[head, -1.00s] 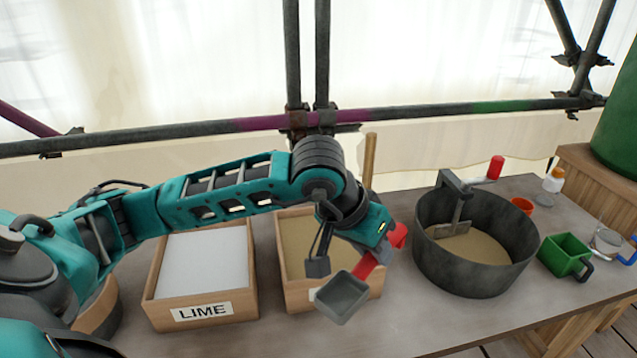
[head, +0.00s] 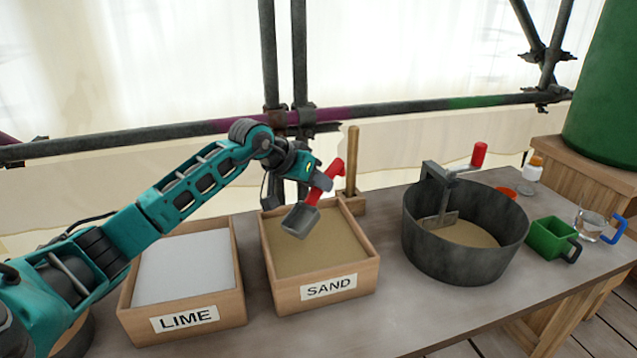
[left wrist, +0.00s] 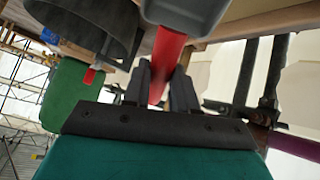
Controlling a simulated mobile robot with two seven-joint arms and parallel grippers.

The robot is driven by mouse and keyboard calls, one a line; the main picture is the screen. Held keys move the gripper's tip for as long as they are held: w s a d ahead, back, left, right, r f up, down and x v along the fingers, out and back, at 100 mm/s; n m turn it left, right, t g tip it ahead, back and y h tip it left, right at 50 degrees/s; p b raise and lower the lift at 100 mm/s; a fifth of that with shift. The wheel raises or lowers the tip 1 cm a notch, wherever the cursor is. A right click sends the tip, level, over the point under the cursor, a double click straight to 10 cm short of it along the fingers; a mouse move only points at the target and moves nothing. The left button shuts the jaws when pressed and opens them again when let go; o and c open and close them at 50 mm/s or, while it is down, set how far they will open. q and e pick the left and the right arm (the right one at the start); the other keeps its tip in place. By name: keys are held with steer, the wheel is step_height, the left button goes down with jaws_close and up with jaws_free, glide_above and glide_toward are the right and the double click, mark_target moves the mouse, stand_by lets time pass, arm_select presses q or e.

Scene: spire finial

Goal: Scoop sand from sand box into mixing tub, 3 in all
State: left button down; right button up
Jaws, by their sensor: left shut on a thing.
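My left gripper (head: 318,178) is shut on the red handle of a scoop with a grey pan (head: 300,221). In the left wrist view the red handle (left wrist: 166,62) sits between the two dark fingers. The scoop is over the sand box (head: 372,268), its pan tilted; I cannot tell whether any sand is in it. The sand box is wooden, labelled SAND, and holds tan sand (head: 290,252). The mixing tub (head: 460,262) is a dark round tub to its right, with tan sand inside and a paddle (head: 440,220) standing in it. My right gripper is not in view.
The wooden lime box (head: 130,320) with white powder stands left of the sand box. A wooden upright (head: 351,165) stands behind the sand box. Right of the tub are a green container (head: 548,236) and a clear jug (head: 590,222). Scaffold poles (head: 270,60) rise behind the bench.

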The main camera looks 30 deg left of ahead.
mark_target(307, 212)
arm_select(q)
steer(key=shift+t, duration=0.8)
steer(key=f+b, duration=0.2)
steer(key=s+f+b, duration=0.1)
steer(key=f+b, duration=0.2)
step_height(307, 212, down, 3)
steer(key=b, duration=0.3)
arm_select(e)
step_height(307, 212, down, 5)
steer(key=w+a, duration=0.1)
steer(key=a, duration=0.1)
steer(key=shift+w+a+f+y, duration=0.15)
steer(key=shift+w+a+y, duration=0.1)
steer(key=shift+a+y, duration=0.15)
arm_select(q)
steer(key=shift+r, duration=0.1)
